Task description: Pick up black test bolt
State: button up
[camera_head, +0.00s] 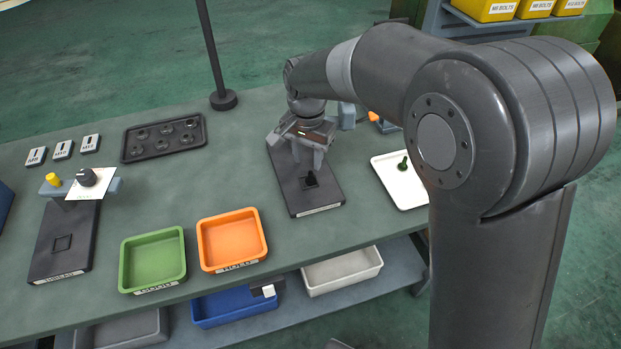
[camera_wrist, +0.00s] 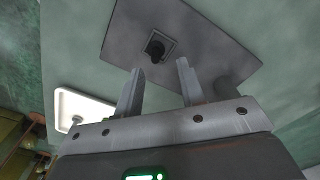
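A small black piece, which looks like the black test bolt (camera_head: 311,179), stands in the square socket of a dark fixture plate (camera_head: 322,202) on the bench. In the wrist view the black bolt (camera_wrist: 156,48) shows its round dark end inside the square frame on the plate (camera_wrist: 205,38). My gripper (camera_head: 308,157) hangs above the plate, just over the bolt and apart from it. In the wrist view my gripper (camera_wrist: 159,70) has its two fingers spread with nothing between them.
A white tray (camera_head: 393,187) with a dark green bolt (camera_head: 403,163) lies right of the plate. An orange bin (camera_head: 250,259) and a green bin (camera_head: 172,279) stand at front left. A black tray with round recesses (camera_head: 128,157) lies behind them. A pole (camera_head: 213,60) rises at the back.

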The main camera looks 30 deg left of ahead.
aim_at(310, 172)
jog(key=shift+d+f, duration=0.15)
jog(key=shift+f, duration=1.25)
jog(key=shift+d+f, duration=0.15)
jog(key=shift+f, duration=1.2)
jog(key=shift+c, duration=0.4)
grip_shut()
